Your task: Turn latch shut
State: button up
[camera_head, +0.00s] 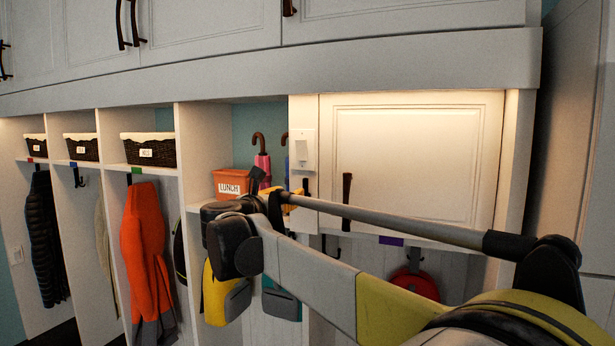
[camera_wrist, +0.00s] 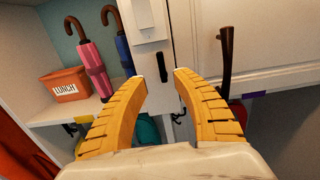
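A small dark upright piece, which looks like the latch (camera_wrist: 162,67), sits on the white post left of a closed white cabinet door (camera_head: 415,150). In the wrist view it shows just beyond the gap between my fingertips. In the head view a dark piece at the same place (camera_head: 306,187) shows just above my arm. My gripper (camera_wrist: 160,82) is open with two yellow ribbed fingers, and nothing is between them. I cannot tell whether a finger touches the latch. In the head view my arm mostly hides the gripper; a yellow bit shows.
A white switch-like plate (camera_head: 303,150) is above the latch. A dark door handle (camera_head: 347,188) is to its right. An orange LUNCH bin (camera_head: 231,184) and a pink umbrella (camera_head: 263,167) stand on the shelf to the left. Bags and a red round thing (camera_head: 415,284) hang below.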

aim_at(305, 188)
jog(key=p+x, duration=0.2)
jog(key=x, duration=0.8)
jog(key=shift+d+f, duration=0.15)
jog(key=shift+f, duration=0.05)
grip_shut()
